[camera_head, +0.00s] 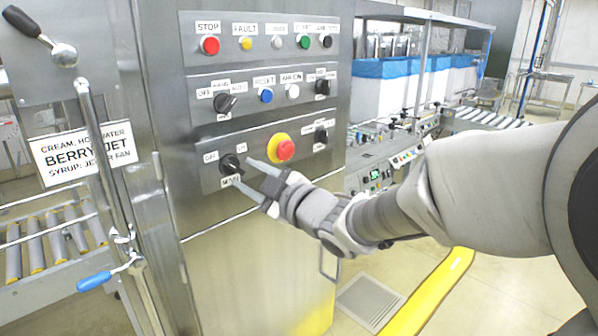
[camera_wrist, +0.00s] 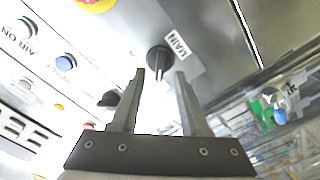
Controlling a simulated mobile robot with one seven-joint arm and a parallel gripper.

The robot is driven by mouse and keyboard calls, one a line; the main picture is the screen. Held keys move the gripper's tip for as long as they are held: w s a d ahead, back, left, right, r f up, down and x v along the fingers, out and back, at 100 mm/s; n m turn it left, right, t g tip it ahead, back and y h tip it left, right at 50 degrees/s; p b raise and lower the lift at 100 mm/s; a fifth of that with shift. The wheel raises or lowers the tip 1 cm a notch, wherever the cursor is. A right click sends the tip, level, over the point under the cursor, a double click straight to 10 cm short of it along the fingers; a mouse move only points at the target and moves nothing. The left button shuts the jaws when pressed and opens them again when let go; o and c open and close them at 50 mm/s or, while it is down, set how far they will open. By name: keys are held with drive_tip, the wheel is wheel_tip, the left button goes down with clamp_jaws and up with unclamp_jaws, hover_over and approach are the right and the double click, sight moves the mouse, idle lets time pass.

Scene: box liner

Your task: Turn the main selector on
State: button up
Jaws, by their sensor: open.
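Which mark the bar points to is hard to tell. My gripper (camera_head: 243,172) is open, one finger above the other in the head view, close to the knob. In the wrist view the gripper (camera_wrist: 160,72) has empty space between its fingers.
A red emergency stop on a yellow ring (camera_head: 286,149) is just right of the upper finger. Another black selector (camera_head: 321,136) is farther right. Rows of buttons and knobs lie above. A door handle with a blue grip (camera_head: 95,282) is at lower left.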

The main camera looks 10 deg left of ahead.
sight(236, 169)
drive_tip(key=shift+x, duration=1.55)
clamp_jaws()
